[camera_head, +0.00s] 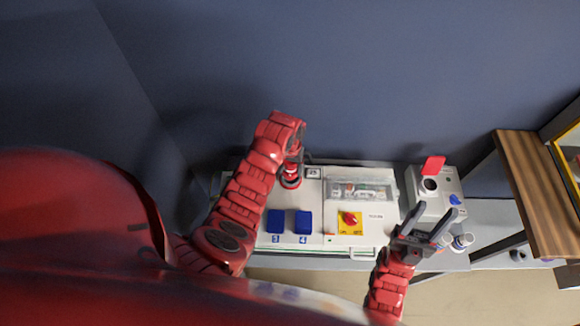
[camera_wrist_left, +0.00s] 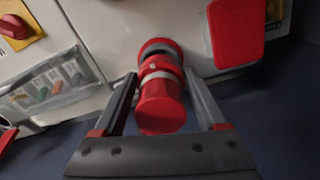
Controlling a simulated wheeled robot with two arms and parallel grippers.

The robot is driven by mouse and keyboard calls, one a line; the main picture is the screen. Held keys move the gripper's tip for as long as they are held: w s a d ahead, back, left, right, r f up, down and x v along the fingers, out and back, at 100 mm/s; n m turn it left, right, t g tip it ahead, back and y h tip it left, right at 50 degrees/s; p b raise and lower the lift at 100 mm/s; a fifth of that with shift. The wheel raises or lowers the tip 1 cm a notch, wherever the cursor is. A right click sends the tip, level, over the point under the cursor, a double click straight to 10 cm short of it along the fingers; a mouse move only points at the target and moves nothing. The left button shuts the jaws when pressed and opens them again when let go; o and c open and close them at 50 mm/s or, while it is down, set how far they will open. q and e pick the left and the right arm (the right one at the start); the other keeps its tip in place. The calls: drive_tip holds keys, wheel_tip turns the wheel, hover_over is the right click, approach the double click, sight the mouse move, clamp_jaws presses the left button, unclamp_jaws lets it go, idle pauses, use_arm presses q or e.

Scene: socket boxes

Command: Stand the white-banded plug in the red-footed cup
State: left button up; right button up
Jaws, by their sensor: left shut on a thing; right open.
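The white-banded plug (camera_wrist_left: 160,95) is red with a pale ring around its middle. In the left wrist view it is between the fingers of my left gripper (camera_wrist_left: 162,98), which is shut on it. Its far end meets a red-rimmed round opening (camera_wrist_left: 158,46) on the pale panel; I cannot tell how deep it sits. In the head view the plug (camera_head: 291,170) shows small beside my left gripper (camera_head: 287,157). My right gripper (camera_head: 436,209) is open and empty. Small pale cups (camera_head: 462,242) stand just right of it; I cannot make out a red foot.
The white panel (camera_head: 343,190) carries blue covers (camera_head: 303,222), a clear cover (camera_head: 358,189) and a yellow-backed red switch (camera_head: 350,219). A grey box (camera_head: 418,211) with a raised red flap (camera_head: 433,166) stands right. A wooden shelf (camera_head: 525,190) is further right. The blue wall is behind.

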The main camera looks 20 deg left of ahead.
use_arm(q)
drive_tip(key=shift+f, duration=0.15)
drive_tip(key=shift+f+b, duration=0.65)
drive_tip(key=shift+f, duration=0.1)
drive_tip(key=shift+f, duration=0.15)
drive_tip(key=shift+f+b, duration=0.5)
drive_tip(key=o, duration=1.4)
drive_tip(key=shift+r, duration=0.15)
